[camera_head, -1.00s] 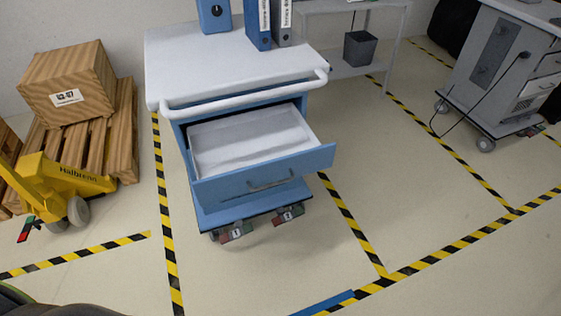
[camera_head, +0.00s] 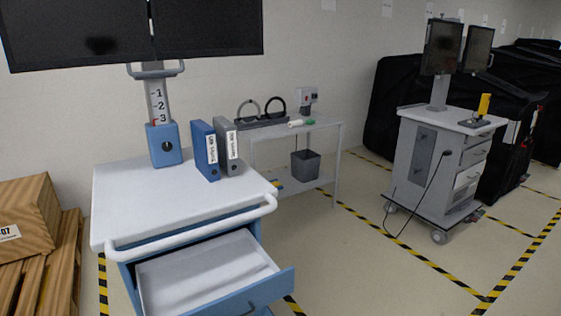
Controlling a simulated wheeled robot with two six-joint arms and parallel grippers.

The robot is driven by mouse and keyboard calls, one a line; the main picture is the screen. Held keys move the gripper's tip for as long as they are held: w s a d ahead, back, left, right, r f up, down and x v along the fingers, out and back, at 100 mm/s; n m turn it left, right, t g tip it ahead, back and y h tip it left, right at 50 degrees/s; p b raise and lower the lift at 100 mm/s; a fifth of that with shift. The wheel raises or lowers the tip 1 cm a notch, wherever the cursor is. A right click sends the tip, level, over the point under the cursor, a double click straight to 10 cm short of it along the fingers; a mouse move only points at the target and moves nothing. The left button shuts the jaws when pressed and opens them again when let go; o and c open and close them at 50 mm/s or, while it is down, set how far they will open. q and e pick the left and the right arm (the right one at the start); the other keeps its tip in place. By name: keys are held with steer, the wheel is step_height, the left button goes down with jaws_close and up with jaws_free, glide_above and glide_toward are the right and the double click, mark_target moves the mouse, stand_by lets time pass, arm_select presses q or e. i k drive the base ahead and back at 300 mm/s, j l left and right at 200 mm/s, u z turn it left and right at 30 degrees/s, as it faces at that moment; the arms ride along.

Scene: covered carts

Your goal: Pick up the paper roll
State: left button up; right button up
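I cannot clearly make out a paper roll. A small white, roll-like item (camera_head: 296,123) lies near the front edge of the grey side table (camera_head: 327,124), next to a small green item (camera_head: 310,121); it is too small to tell whether it is the paper roll. Neither of my grippers shows in this view.
A blue-and-white cart (camera_head: 125,195) with an open, empty-looking drawer (camera_head: 205,270) stands in front, holding two binders (camera_head: 206,150). A grey cart (camera_head: 425,160) with monitors stands at right. A bin (camera_head: 305,165) sits on the table's lower shelf. Open floor lies between the carts.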

mark_target(296, 123)
steer(key=i+l+z, duration=0.4)
steer(key=i, duration=0.2)
steer(key=i+l+z, duration=0.25)
steer(key=i+z, duration=0.2)
steer(key=i, duration=0.15)
steer(key=i+z, duration=0.4)
steer(key=i, duration=0.25)
steer(key=i+j+u, duration=0.2)
steer(key=i+u, duration=0.15)
steer(key=i, duration=0.25)
steer(key=i+j+u, duration=0.1)
steer(key=i+u, duration=0.2)
steer(key=i, duration=0.3)
steer(key=i+l+u, duration=0.1)
steer(key=i+u, duration=0.25)
steer(key=i, duration=0.25)
